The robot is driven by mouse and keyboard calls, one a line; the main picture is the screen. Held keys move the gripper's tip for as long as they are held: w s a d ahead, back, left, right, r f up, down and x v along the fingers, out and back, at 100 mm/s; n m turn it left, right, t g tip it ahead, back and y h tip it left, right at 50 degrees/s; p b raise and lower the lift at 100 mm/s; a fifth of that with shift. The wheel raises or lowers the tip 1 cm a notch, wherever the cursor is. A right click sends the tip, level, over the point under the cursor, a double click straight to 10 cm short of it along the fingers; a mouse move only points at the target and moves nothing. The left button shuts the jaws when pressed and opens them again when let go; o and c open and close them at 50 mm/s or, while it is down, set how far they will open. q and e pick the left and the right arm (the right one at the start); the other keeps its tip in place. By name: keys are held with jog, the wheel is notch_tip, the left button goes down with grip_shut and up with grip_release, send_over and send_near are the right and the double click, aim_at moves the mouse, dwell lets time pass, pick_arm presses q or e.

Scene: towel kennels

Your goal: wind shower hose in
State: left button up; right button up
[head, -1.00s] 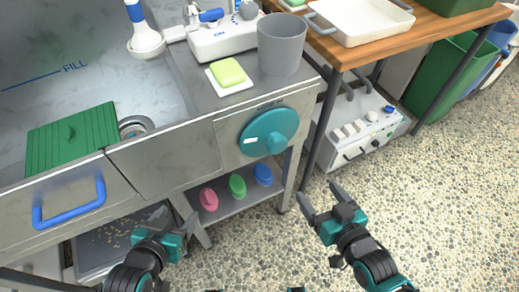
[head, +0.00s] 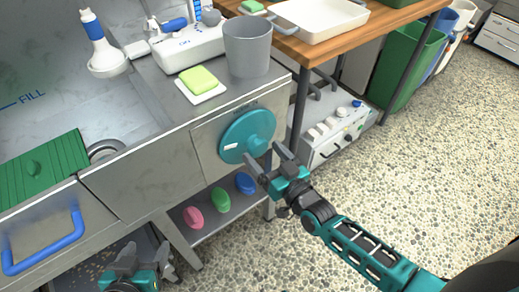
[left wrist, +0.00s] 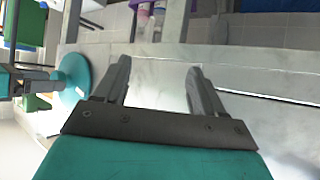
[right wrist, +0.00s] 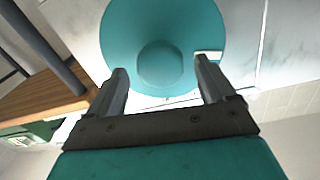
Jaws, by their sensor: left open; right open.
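The teal round hose reel (head: 247,133) is mounted on the front of the steel tub unit, with a raised hub and a small white label on its face. In the right wrist view the reel (right wrist: 165,40) fills the top middle, its hub just beyond the fingers. My right gripper (head: 269,164) is open and empty, close in front of the reel's lower right; contact cannot be told. My left gripper (head: 147,254) is open and empty, low in front of the tub. The shower head (head: 100,45) with a blue grip rests at the tub's back. No hose is clearly visible.
A grey bin (head: 248,48) and a yellow-green sponge (head: 199,79) stand on the ledge above the reel. Pink, green and blue brushes lie on the shelf (head: 232,207) below. A wooden table (head: 318,48) stands right. A blue handle (head: 42,247) juts out at left.

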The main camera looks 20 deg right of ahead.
jog(key=shift+x, duration=1.35)
jog(key=shift+c, duration=0.3)
jog(key=c, duration=1.4)
